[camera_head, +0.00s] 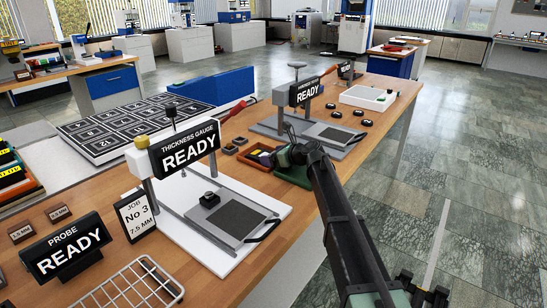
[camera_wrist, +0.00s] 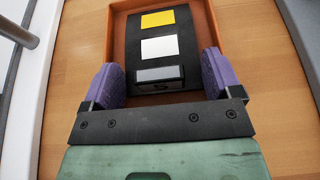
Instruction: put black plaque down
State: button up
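A small black plaque (camera_wrist: 160,82) with a grey top face lies at the near end of an orange-rimmed tray (camera_wrist: 117,30) in the wrist view. My gripper (camera_wrist: 163,72) has its two purple fingers apart, one on each side of the plaque. A gap shows between the plaque and the right finger; the left finger is very close to it, and I cannot tell if they touch. In the head view my gripper (camera_head: 283,156) is low at the tray (camera_head: 256,163), and the plaque is hard to make out there.
A yellow patch (camera_wrist: 158,19) and a white patch (camera_wrist: 160,48) lie in line beyond the plaque. The thickness gauge (camera_head: 187,150) stands left of the tray, another press (camera_head: 308,95) behind it. Small black pieces (camera_head: 240,141) sit beside the tray. A wire rack (camera_head: 130,285) is in front.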

jog(key=shift+o, duration=1)
jog(key=shift+s+f, duration=0.25)
jog(key=shift+r, duration=0.1)
jog(key=shift+w+r+p, duration=0.1)
jog(key=shift+r+p, duration=0.3)
jog(key=shift+p, duration=0.15)
jog(key=p+v, duration=0.4)
jog(key=v, duration=0.7)
jog(key=shift+d+r, duration=0.1)
jog(key=shift+d, duration=0.25)
